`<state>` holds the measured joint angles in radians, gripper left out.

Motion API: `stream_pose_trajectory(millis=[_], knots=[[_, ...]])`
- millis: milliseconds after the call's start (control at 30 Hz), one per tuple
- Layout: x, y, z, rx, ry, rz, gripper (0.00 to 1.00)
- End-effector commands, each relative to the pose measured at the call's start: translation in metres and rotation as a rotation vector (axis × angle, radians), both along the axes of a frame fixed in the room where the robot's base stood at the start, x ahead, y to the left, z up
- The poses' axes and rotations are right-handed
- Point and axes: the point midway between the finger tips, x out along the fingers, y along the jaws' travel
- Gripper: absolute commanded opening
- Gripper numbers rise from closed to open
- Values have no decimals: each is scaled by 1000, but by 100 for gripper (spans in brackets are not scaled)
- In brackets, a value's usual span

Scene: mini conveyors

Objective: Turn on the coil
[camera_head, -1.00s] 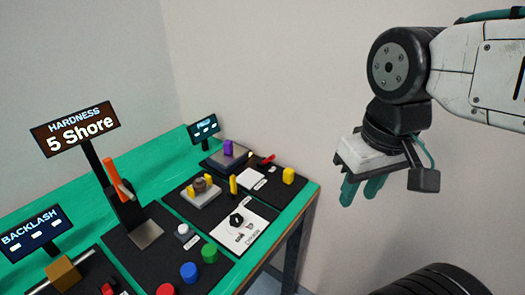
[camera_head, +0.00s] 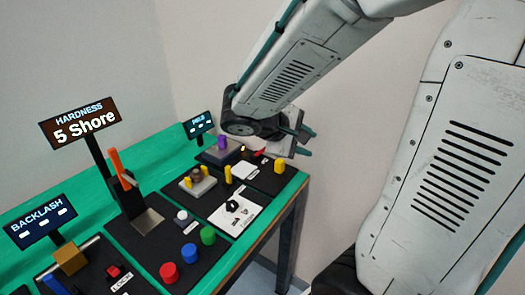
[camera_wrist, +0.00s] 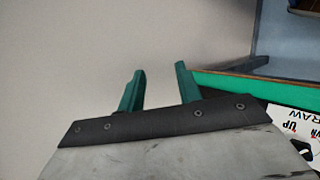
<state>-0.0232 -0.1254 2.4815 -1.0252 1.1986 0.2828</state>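My gripper (camera_head: 306,142) is open and empty. It is in the air over the back right of the bench, its teal fingers pointing right; they also show apart in the wrist view (camera_wrist: 158,88). A brown round part (camera_head: 198,175) sits between yellow posts on a grey block; I cannot tell if this is the coil. A purple block (camera_head: 221,143) stands by a small display (camera_head: 198,125). A small red lever (camera_head: 260,153) shows just left of my gripper, near a yellow block (camera_head: 279,166). No part is clearly labelled as a coil.
A black knob (camera_head: 232,206) sits on a white labelled plate (camera_head: 240,219). Red (camera_head: 169,272), blue (camera_head: 189,253) and green (camera_head: 208,235) buttons line the front. The hardness display (camera_head: 84,127) stands at left. The wall is close behind; the bench's right edge (camera_head: 298,184) is clear.

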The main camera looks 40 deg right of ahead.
Motion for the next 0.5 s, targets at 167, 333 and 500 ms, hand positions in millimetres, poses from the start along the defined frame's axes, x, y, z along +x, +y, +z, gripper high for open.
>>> stream_pose_trajectory(millis=[167, 333, 500], knots=[[73, -18, -35, -233, 115, 260, 35], [137, -10, -83, -370, 185, 539, 35], [174, 6, -128, -422, 222, 748, 35]])
